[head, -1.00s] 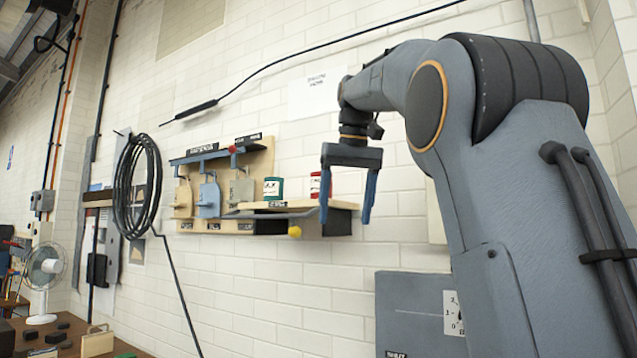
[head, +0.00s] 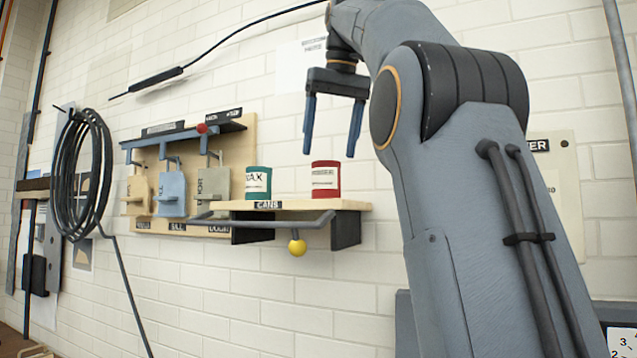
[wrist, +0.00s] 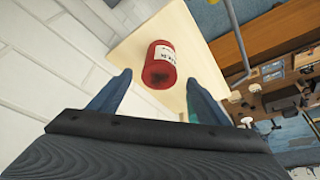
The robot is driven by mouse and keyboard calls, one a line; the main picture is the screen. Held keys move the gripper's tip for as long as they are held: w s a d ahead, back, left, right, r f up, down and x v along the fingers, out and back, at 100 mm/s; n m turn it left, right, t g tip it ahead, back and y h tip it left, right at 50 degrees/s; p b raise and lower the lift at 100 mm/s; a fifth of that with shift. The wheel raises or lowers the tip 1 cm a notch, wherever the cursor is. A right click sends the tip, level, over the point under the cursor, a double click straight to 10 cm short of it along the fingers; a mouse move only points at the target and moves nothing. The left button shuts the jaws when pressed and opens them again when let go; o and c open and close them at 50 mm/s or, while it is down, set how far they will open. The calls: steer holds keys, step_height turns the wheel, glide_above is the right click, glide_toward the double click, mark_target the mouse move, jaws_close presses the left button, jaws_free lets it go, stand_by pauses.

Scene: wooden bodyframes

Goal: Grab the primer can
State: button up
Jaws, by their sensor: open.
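The red can (head: 326,182) with a white label stands upright on the wooden shelf (head: 350,205) marked CANS; its lettering is too small to read, and I take it as the primer can. The teal can (head: 258,184) to its left reads WAX. My gripper (head: 330,153) is open and empty, fingers pointing down, with its tips just above the red can in the head view. In the wrist view the red can (wrist: 161,66) shows whole, beyond and between the two spread fingertips (wrist: 157,78), apart from them.
A grey rail with a yellow ball (head: 297,247) runs along the shelf front. A board (head: 237,150) with hanging tools and a red knob (head: 202,128) is to the left, then a coiled black hose (head: 82,175).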

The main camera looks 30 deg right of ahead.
mark_target(326, 172)
steer(key=shift+x, duration=3.45)
steer(key=c, duration=1.4)
